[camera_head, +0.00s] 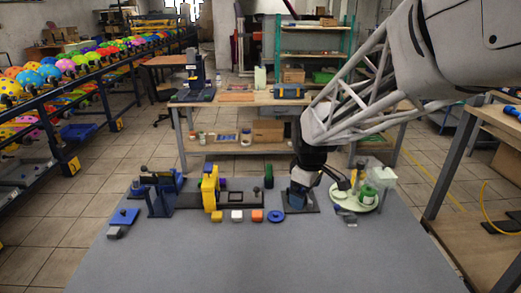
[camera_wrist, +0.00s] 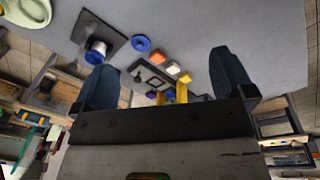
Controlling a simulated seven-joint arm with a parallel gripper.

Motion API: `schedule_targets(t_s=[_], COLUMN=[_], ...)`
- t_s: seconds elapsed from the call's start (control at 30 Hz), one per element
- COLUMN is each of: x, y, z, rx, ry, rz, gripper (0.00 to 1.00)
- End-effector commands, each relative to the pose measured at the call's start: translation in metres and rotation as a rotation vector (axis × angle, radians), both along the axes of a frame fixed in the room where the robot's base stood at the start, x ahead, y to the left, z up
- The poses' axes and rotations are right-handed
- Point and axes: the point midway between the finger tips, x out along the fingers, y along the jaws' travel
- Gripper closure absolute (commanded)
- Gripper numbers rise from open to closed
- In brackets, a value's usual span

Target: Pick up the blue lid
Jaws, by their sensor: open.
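The blue lid (camera_head: 276,216) is a small round blue disc lying flat on the grey table, at the right end of a row of small pieces. In the wrist view the blue lid (camera_wrist: 141,43) lies between and beyond the two fingers, nearer the left one, with table around it.
An orange piece (camera_head: 257,215) and a white piece (camera_head: 237,215) lie left of the lid. A black plate (camera_head: 312,199) with a dark blue holder stands just right of it. A pale round tray (camera_head: 366,200) with bottles is further right. The front table is clear.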

Motion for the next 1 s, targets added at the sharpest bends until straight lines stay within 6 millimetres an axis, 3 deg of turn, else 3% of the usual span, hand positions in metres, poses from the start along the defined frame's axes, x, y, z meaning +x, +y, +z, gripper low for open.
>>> schedule_targets(t_s=[0.6, 0.8, 1.0], x=[0.123, 0.153, 0.170], y=[0.038, 0.051, 0.058], z=[-0.099, -0.134, -0.156], rx=[-0.034, -0.038, -0.041], ry=[0.068, 0.085, 0.093], rz=[0.498, 0.644, 0.730], gripper=[0.00, 0.00, 0.00])
